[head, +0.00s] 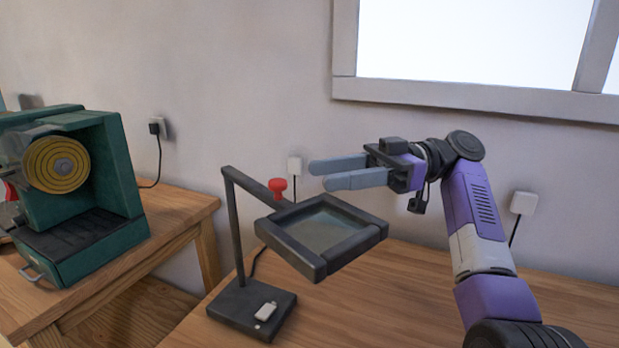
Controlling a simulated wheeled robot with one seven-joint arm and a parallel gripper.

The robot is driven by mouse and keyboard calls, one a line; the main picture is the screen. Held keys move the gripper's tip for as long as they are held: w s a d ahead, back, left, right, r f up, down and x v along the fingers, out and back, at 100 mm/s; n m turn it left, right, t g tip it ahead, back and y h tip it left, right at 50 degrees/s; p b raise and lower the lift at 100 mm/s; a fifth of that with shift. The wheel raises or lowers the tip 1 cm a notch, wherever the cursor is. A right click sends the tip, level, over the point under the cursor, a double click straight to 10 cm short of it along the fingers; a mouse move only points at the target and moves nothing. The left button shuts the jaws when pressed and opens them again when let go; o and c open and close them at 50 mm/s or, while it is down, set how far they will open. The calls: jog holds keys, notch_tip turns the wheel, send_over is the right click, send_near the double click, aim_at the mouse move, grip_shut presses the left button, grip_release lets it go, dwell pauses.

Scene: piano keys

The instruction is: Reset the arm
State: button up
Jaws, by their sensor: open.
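My gripper (325,174) is in the head view, a little right of the middle. Its two grey fingers point left and are parted, with nothing between them. My purple and grey arm (472,205) rises from the lower right and bends left at its top joint. The gripper appears above a square framed magnifier head (322,236) and right of a red knob (278,186) on that lamp's arm. Whether the fingers are near the knob in depth is hard to tell. No piano keys show.
The magnifier's dark base (246,309) stands on a wooden table (410,300) and carries a small white piece (266,311). A green machine (95,190) stands on another wooden table (180,212) at left. A window frame (470,95) is above the arm. The table's right part looks clear.

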jog(key=shift+v, duration=0.9)
